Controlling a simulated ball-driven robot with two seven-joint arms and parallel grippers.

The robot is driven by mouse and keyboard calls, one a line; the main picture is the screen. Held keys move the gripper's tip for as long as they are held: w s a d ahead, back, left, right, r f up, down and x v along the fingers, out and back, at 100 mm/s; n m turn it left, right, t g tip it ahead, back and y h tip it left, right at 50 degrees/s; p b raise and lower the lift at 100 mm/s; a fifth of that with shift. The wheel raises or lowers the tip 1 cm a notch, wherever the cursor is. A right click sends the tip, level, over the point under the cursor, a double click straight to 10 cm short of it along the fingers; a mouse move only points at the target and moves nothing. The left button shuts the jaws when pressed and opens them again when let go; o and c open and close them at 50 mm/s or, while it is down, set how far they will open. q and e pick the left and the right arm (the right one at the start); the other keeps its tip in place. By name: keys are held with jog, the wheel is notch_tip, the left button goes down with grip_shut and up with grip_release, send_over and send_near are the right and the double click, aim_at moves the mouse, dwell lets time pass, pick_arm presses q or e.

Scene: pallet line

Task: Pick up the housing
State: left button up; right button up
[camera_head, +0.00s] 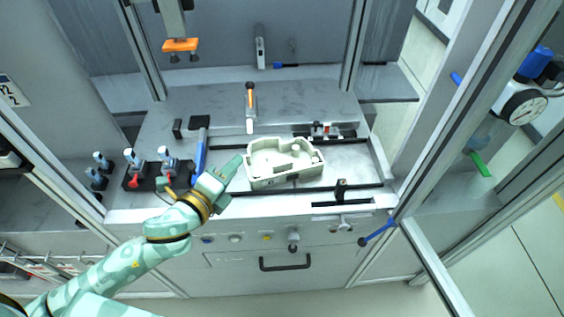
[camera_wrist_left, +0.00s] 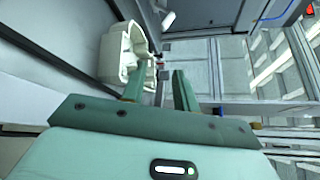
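The housing (camera_head: 262,178) is a pale cream open-topped shell with a stepped outline, lying on the fixture in the middle of the bench. My left gripper (camera_head: 232,170) is at its left end, with the fingertips close to its wall. In the left wrist view the housing (camera_wrist_left: 114,52) stands upper left, and the left finger overlaps its edge. The two green fingers of the left gripper (camera_wrist_left: 160,82) are apart there. Whether a finger touches the housing I cannot tell. My right gripper is in neither view.
Blue-and-white clamps (camera_head: 165,160) and a blue-handled tool (camera_head: 200,150) stand left of the housing. An upright orange-topped piece (camera_head: 250,97) is behind it. A small black block (camera_head: 341,189) is at the front right. An orange-ended device (camera_head: 180,45) hangs above at the back left.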

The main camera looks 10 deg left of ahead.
pick_arm(q)
jog(key=w+d+m+h, duration=0.1)
jog(key=m+h, duration=0.2)
jog(key=m, duration=0.3)
jog(key=m+g+h, duration=0.5)
jog(key=m+g, duration=0.4)
jog(key=m, duration=0.8)
send_near(281, 174)
jog(key=shift+w+d+f+p, duration=0.45)
jog(key=shift+w+d+f, duration=0.25)
jog(key=shift+d+f, duration=0.2)
jog(key=x, duration=0.5)
jog(key=shift+d+r, duration=0.2)
jog(key=shift+d, duration=0.3)
grip_shut()
